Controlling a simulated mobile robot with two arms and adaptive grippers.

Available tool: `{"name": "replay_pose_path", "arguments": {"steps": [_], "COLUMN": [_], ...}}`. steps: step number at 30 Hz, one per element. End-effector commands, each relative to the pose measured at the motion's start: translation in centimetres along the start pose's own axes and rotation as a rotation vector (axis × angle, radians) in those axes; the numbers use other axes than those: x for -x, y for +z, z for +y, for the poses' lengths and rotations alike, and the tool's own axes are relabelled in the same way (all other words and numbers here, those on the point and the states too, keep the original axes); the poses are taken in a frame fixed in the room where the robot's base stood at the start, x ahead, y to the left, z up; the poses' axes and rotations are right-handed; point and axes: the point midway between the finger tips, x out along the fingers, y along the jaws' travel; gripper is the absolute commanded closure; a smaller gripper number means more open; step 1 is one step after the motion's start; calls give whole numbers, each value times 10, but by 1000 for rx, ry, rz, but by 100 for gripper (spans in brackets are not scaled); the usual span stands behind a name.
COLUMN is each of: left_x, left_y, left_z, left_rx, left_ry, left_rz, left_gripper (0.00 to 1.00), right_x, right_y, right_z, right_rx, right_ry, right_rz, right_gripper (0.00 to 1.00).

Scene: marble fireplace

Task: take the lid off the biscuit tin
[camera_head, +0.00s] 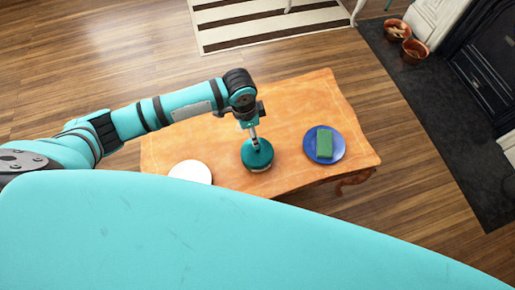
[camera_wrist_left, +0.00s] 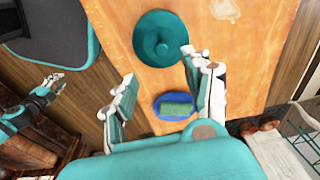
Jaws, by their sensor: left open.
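The biscuit tin (camera_head: 259,168) stands on the wooden table, mostly hidden under its round teal lid (camera_head: 257,157). The lid, with a raised knob in its middle, also shows from above in the left wrist view (camera_wrist_left: 150,45). My left gripper (camera_head: 254,138) is over the lid in the head view. In the wrist view its fingers (camera_wrist_left: 157,78) are spread apart, with nothing between them; the lid lies beyond the fingertips. Whether a fingertip touches the lid is unclear. My right gripper (camera_wrist_left: 50,84) shows small at the wrist view's left edge, off the table; its jaw state is unclear.
The wooden table (camera_head: 300,95) also bears a white round plate or disc (camera_head: 190,171) on the left and a blue plate (camera_head: 339,148) with a green block (camera_head: 324,144) on the right. The table's far part is clear. A striped rug (camera_head: 265,25) lies beyond.

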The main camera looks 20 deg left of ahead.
Motion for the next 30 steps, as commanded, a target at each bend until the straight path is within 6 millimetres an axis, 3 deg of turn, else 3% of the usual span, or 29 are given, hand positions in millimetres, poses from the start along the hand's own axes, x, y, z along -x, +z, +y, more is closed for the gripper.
{"name": "replay_pose_path", "arguments": {"steps": [3,9,16,24,30], "left_x": [-29,-62,-77,-116,-123], "left_y": [0,-1,-1,-1,-1], "left_z": [1,0,0,-1,-2], "left_rx": [1,1,1,1,0], "left_ry": [2,0,0,0,-1], "left_rz": [-2,1,3,2,3], "left_gripper": [49,49,49,49,49], "right_x": [-4,-7,-8,-13,-13], "right_y": [0,0,0,1,1], "right_z": [0,0,0,0,0], "right_rx": [0,0,0,-1,-1], "right_ry": [0,0,0,0,0], "right_rz": [0,0,0,-1,0], "right_gripper": [60,60,60,60,60]}}
